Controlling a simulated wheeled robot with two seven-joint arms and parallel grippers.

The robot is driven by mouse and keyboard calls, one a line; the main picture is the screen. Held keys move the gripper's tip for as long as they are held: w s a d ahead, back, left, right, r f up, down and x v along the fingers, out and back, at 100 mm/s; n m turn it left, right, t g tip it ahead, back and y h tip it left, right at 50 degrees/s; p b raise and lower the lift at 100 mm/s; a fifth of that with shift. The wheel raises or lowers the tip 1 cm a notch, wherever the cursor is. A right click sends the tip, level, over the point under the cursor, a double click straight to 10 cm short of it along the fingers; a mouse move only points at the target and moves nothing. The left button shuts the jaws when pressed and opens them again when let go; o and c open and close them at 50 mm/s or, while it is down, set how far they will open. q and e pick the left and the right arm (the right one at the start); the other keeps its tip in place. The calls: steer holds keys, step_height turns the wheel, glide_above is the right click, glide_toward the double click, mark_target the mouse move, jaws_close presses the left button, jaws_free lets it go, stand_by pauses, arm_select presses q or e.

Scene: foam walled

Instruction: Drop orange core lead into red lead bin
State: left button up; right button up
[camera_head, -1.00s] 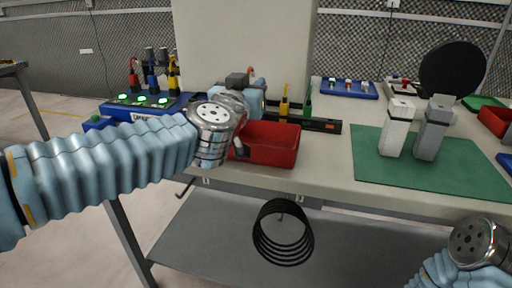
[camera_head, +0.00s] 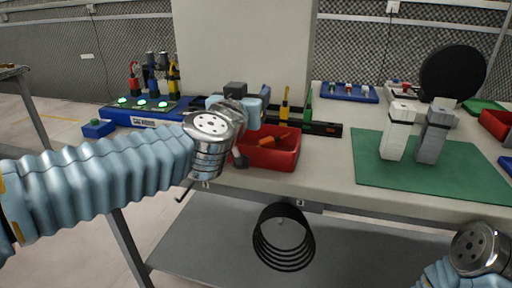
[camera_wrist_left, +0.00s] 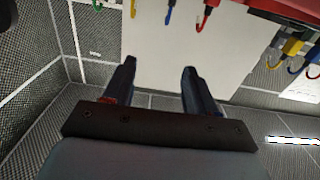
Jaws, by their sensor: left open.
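The orange core lead (camera_head: 268,141) lies inside the red lead bin (camera_head: 284,160), which stands at the table's front edge in the head view. Part of the lead shows over the bin's floor and it leans toward the far wall. My left gripper (camera_head: 252,104) is just above and left of the bin, partly hidden behind my own wrist. In the left wrist view its two dark fingers (camera_wrist_left: 159,70) stand apart with nothing between them. My right wrist shows at the lower right of the head view; its fingers are out of frame.
A blue unit (camera_head: 145,116) with green lights and a black rail (camera_head: 322,128) with yellow and green leads stand near the bin. White (camera_head: 398,135) and grey (camera_head: 432,138) blocks stand on a green mat (camera_head: 375,175). A black coil (camera_head: 283,255) hangs below the table edge.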

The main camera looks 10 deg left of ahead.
arm_select(q)
steer(key=s+p, duration=0.1)
steer(key=s, duration=1.2)
steer(key=shift+a+p, duration=0.2)
steer(key=shift+p, duration=0.2)
arm_select(e)
steer(key=shift+r, duration=0.95)
